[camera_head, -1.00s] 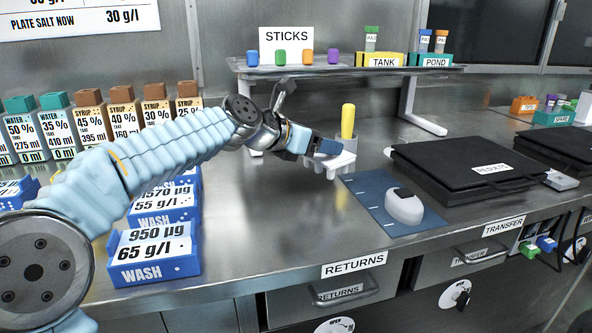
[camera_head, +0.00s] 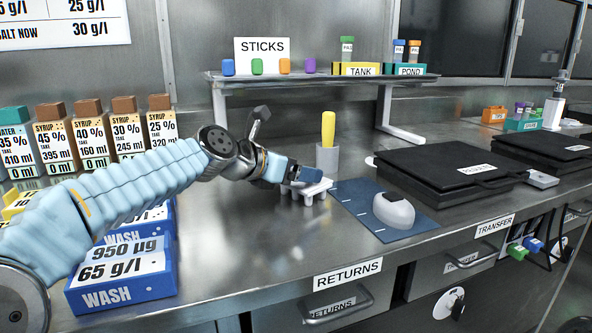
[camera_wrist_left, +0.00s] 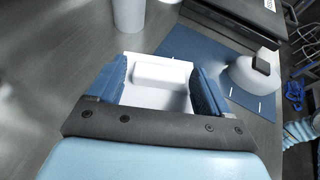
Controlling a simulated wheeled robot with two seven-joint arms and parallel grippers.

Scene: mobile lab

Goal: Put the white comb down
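The white comb (camera_head: 316,190) is a small white piece with teeth pointing down, over the steel bench left of the blue mat. My left gripper (camera_head: 303,175) is shut on it. In the left wrist view the comb (camera_wrist_left: 158,88) lies between the two blue fingers of my left gripper (camera_wrist_left: 160,85). Its teeth appear at or just above the bench top; I cannot tell whether they touch. My right gripper is not in view.
A grey holder (camera_head: 327,160) with a yellow-handled tool stands just behind the comb. A white rounded device (camera_head: 394,211) sits on the blue mat (camera_head: 350,199) to the right. Blue WASH boxes (camera_head: 121,275) stand at left. The bench front is clear.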

